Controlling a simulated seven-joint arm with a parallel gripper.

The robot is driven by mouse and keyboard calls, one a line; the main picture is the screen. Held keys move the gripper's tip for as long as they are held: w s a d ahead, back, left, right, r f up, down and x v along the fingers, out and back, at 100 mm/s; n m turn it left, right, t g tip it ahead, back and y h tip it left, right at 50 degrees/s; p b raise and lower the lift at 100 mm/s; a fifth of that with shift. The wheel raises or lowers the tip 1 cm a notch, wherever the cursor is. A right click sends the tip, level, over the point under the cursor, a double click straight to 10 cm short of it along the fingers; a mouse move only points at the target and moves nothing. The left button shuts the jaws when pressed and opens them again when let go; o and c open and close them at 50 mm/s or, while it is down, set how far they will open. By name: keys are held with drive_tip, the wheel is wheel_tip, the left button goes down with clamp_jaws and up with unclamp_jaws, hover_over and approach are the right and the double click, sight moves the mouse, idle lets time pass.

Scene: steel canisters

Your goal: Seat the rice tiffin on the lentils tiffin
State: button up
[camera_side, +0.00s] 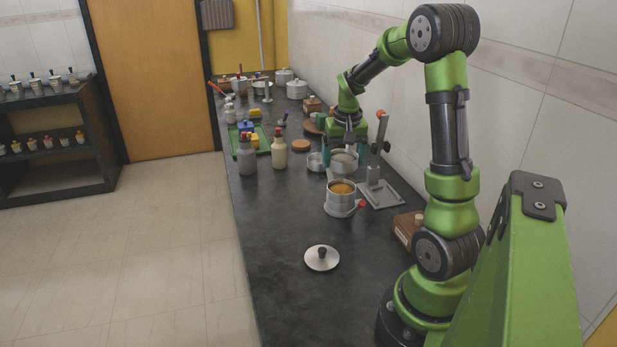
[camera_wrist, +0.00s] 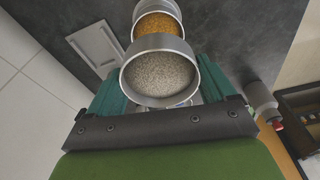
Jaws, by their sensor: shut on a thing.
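My gripper (camera_side: 344,156) is shut on the rice tiffin (camera_side: 343,167), a round steel canister, with a teal finger on each side. In the wrist view the rice tiffin (camera_wrist: 160,74) is open at the top, full of pale grains and roughly level. The lentils tiffin (camera_side: 340,198), a steel canister with orange contents, stands nearer the side camera on a round base with a red knob. In the wrist view the lentils tiffin (camera_wrist: 158,25) shows just beyond the rice tiffin, which partly hides it. The rice tiffin's underside and its clearance above the counter are hard to tell.
A steel lid (camera_side: 322,259) with a dark knob lies in front. A grey plate with an upright lever (camera_side: 382,194) stands right of the lentils tiffin. A small steel dish (camera_side: 316,162) is close left of the gripper. Bottles (camera_side: 279,151) stand farther left. The front-left counter is clear.

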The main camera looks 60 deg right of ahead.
drive_tip(key=shift+f, duration=2.7)
drive_tip(key=shift+f, duration=0.6)
drive_tip(key=o, duration=0.9)
drive_tip(key=shift+o, duration=0.2)
drive_tip(key=shift+r, duration=0.1)
drive_tip(key=shift+r, duration=2.95)
